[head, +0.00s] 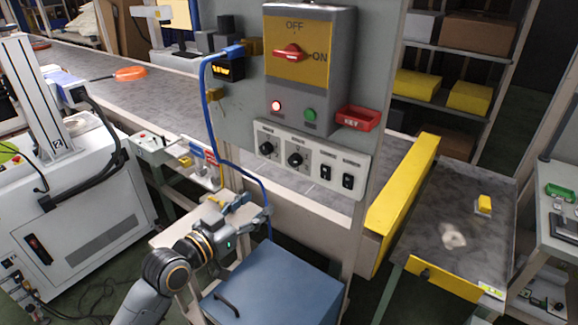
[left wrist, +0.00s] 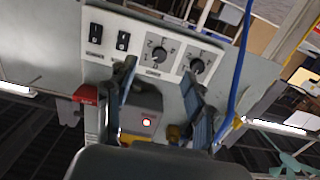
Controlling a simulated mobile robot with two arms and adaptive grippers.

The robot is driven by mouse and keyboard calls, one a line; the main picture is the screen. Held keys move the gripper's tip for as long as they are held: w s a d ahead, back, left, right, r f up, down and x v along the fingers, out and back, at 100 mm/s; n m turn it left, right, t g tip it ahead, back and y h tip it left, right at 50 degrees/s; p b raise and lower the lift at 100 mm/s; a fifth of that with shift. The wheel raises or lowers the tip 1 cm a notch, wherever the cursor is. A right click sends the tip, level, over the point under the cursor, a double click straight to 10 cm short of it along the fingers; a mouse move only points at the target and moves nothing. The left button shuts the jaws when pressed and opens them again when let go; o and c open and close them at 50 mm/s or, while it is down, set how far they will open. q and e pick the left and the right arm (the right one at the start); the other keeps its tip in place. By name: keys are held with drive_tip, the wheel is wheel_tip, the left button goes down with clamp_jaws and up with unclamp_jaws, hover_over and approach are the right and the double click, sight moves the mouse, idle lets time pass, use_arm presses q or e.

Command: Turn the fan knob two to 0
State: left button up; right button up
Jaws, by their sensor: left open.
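The white control panel (head: 311,160) holds two round black knobs and two black switches. The left knob (head: 266,148) and the second knob, fan knob two (head: 294,160), sit side by side; the marks are too small to read. In the left wrist view the panel appears upside down, with fan knob two (left wrist: 159,53) beside the switches and the other knob (left wrist: 196,65) to its right. My left gripper (head: 252,207) is open, below the panel and apart from it. In the left wrist view its fingers (left wrist: 159,70) frame the area just under fan knob two. My right gripper is not in view.
A blue cable (head: 207,110) hangs down the panel's left side. A red key tray (head: 358,118) and a yellow-plated box with a red rotary switch (head: 289,54) are above the knobs. A blue cabinet (head: 275,285) stands below. A conveyor (head: 130,92) runs behind.

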use_arm(q)
wheel_tip(320, 180, up, 2)
drive_tip(key=w, duration=0.2)
drive_tip(key=p, duration=0.2)
approach(293, 163)
drive_tip(key=shift+t, duration=0.3)
drive_tip(key=x, duration=0.6)
drive_tip(key=shift+w+d+f, duration=0.2)
drive_tip(key=shift+w, duration=0.15)
drive_tip(key=shift+x, duration=0.85)
clamp_jaws()
